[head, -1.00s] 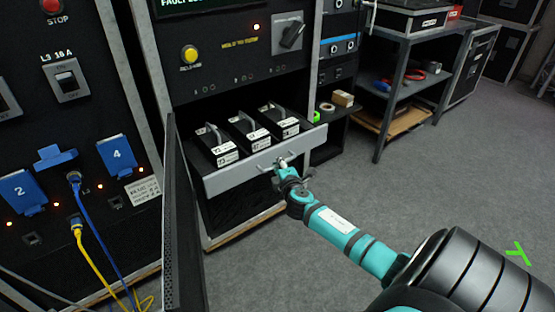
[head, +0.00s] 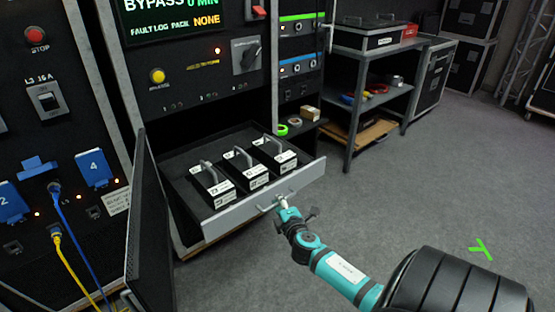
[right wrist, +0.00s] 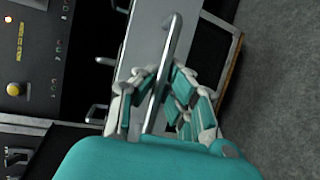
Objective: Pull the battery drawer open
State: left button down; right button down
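The battery drawer (head: 225,217) juts out of the black rack, clearly open, with its grey front facing me. Three black battery packs with grey handles and white labels, such as this pack (head: 213,184), stand in a row in it. My right gripper (head: 284,206) is at the bar handle (head: 268,208) on the drawer front. In the right wrist view the handle (right wrist: 170,45) runs between the fingers of my right gripper (right wrist: 165,90), which are closed around it. Contact is partly hidden by the fingers. My left gripper is not in view.
An open dark door panel (head: 150,225) stands just left of the drawer. Blue and yellow cables (head: 62,250) hang at the left rack. A shelf cart (head: 360,85) stands behind on the right. The grey carpet floor (head: 420,170) right of the drawer is clear.

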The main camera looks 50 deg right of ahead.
jog(key=shift+s, duration=0.1)
dwell(0.3)
jog(key=c, duration=1.6)
grip_release()
jog(key=shift+c, duration=0.2)
jog(key=v, duration=1.2)
